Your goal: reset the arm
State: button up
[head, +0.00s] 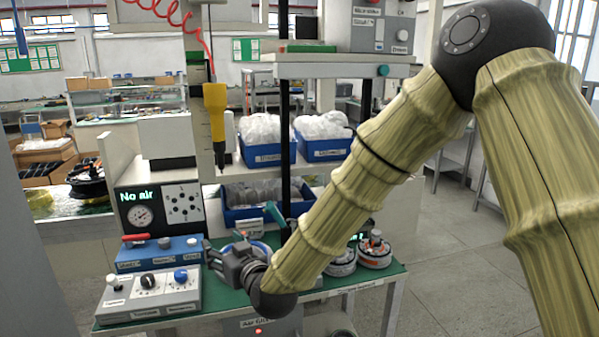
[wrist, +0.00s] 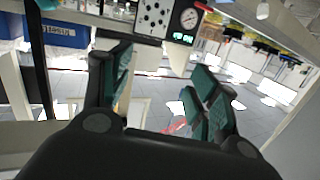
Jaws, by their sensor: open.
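My arm comes in from the right of the head view, bends at a dark elbow at the top right and slopes down to the left. My gripper (head: 218,258) is at its lower end, over the green-topped workbench (head: 240,303), close to the control boxes on the left. In the wrist view my gripper (wrist: 163,88) shows two dark fingers with green pads, spread apart with nothing between them. Floor and part of the station show through the gap. Whether the gripper touches the blue control box (head: 160,254) cannot be told.
A grey control box (head: 150,297) with knobs stands at the bench's front left. A gauge panel (head: 160,205) reads "No air". A yellow screwdriver (head: 215,110) hangs above. Blue bins (head: 266,155) stand behind. Round motor parts (head: 375,251) sit right of my forearm.

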jog(key=s+d+f+m+g+h, duration=0.15)
jog(key=s+d+f, duration=0.35)
jog(key=f, duration=0.6)
jog(key=s+d+f+m+g+h, duration=0.1)
jog(key=s+d+f+g+h, duration=0.15)
jog(key=d+f, duration=0.7)
jog(key=s+d+f+m+g+h, duration=0.2)
jog(key=s+d+f, duration=0.3)
jog(key=f, duration=0.7)
jog(key=s+d+f+m+g+h, duration=0.1)
jog(key=s+d+f, duration=0.4)
jog(key=s, duration=0.5)
jog(key=s+d+f+m+g+h, duration=0.1)
jog(key=s+d+f+g, duration=0.3)
jog(key=s+d, duration=0.5)
jog(key=s+d+f+m+g+h, duration=0.1)
jog(key=s+d+f+g+h, duration=0.1)
jog(key=s+d+f, duration=0.4)
jog(key=s+d, duration=0.1)
jog(key=s, duration=0.4)
jog(key=shift+s+f, duration=0.15)
jog(key=shift+f, duration=0.2)
jog(key=shift+c, duration=0.2)
